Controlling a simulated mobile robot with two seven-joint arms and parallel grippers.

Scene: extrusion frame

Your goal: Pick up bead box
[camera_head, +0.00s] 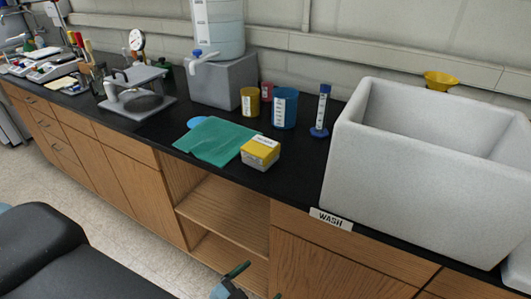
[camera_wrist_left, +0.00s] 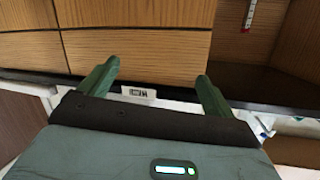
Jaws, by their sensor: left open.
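The bead box is most likely the small box (camera_head: 260,152) with a yellow top band, white label and grey lower part. It stands on the black counter near its front edge, touching or close to the green cloth (camera_head: 215,140). My left gripper (camera_head: 257,282) shows only partly at the bottom edge of the head view, below counter height and apart from the box. In the left wrist view its two green fingers (camera_wrist_left: 158,82) are spread with nothing between them, facing wooden cabinet fronts. The box does not show in that view. My right gripper is not in view.
A large grey sink (camera_head: 350,170) stands right of the box. Behind it are a blue cup (camera_head: 285,107), a yellow cup (camera_head: 250,102) and a blue cylinder (camera_head: 321,110). An open wooden shelf (camera_head: 225,205) lies below the counter. Bare counter lies between box and sink.

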